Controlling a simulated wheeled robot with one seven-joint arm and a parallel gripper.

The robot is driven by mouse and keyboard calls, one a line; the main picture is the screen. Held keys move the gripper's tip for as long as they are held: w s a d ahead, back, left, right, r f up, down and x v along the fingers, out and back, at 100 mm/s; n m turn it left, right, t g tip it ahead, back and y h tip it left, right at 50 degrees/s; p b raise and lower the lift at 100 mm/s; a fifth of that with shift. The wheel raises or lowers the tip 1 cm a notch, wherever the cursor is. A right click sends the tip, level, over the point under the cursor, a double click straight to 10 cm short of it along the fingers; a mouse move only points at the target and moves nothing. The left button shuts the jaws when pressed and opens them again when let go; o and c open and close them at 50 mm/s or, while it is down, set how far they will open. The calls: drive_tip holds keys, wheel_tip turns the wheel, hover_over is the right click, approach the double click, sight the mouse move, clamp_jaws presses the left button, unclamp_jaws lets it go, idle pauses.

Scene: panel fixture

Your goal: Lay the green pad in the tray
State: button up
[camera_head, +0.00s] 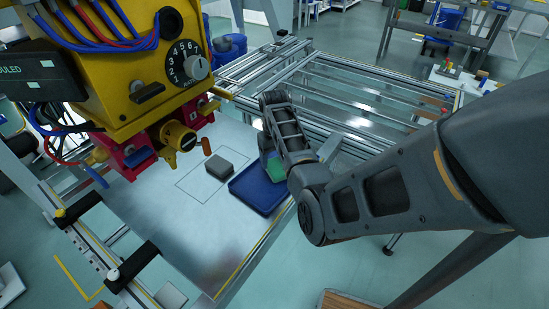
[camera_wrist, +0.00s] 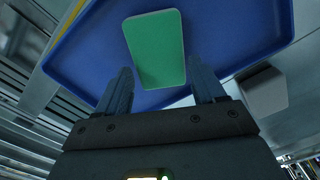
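The green pad (camera_wrist: 157,48) is a flat rounded rectangle, seen over the blue tray in the wrist view. In the head view the pad (camera_head: 277,169) shows as a small green patch over the back right part of the blue tray (camera_head: 250,203), partly hidden by my arm. The tray (camera_wrist: 75,80) fills much of the wrist view. I cannot tell whether the pad touches the tray floor. My fingers are mostly hidden in the head view.
A grey block (camera_head: 219,166) lies on the metal plate (camera_head: 170,210) left of the tray; the wrist view also shows it (camera_wrist: 264,92). A yellow panel unit (camera_head: 150,70) with a dial and cables overhangs the left. An aluminium frame (camera_head: 350,85) stands behind. The plate's front is clear.

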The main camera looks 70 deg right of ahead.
drive_tip(key=o, duration=0.4)
wheel_tip(320, 180, up, 8)
drive_tip(key=shift+f, duration=0.1)
idle(0.5)
